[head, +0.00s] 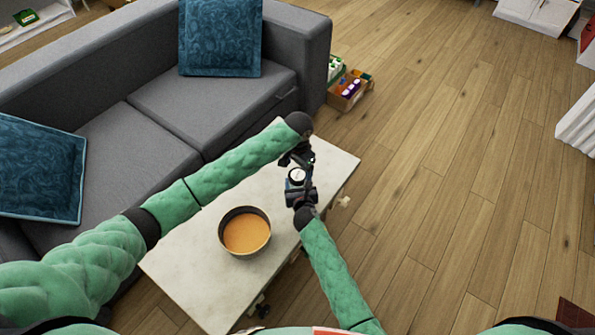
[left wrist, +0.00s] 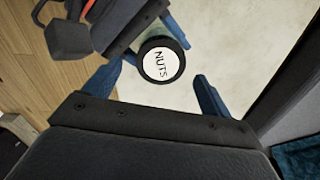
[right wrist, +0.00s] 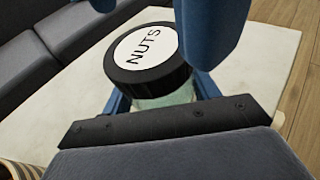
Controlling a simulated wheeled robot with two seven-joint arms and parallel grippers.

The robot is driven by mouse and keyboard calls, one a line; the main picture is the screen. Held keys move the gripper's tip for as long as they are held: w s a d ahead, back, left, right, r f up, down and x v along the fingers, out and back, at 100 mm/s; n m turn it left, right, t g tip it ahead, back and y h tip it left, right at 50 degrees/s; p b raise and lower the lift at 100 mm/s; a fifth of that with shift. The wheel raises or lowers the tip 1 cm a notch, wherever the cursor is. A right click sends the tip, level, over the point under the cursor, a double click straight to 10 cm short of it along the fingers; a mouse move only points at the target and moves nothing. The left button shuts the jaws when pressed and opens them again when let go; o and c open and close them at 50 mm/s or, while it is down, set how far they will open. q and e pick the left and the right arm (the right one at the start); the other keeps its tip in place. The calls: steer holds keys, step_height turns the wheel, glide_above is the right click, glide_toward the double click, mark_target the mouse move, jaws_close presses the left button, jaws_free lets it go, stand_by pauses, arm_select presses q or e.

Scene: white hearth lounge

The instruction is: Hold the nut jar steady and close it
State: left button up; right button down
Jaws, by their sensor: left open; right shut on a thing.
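The nut jar has a black lid (left wrist: 178,43) with a white NUTS label, over pale greenish glass (right wrist: 165,99). The lid sits on top of the jar; I cannot tell how tightly. In the head view, the lid's white top (head: 296,174) shows between my grippers over the table's right part. My right gripper (right wrist: 163,92) is shut on the jar's glass body below the lid. My left gripper (left wrist: 165,75) is open above the jar, its blue fingers on either side of the lid and apart from it. The fingers also show close to the lid in the right wrist view.
The pale low table (head: 185,262) carries a dark bowl with orange contents (head: 247,232), left of the jar. A grey sofa (head: 215,105) with blue cushions stands along the table's far side. A box of small items (head: 348,92) is on the floor behind. Wooden floor is open at right.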

arm_select(q)
steer(key=shift+r, duration=0.6)
steer(key=shift+c, duration=0.4)
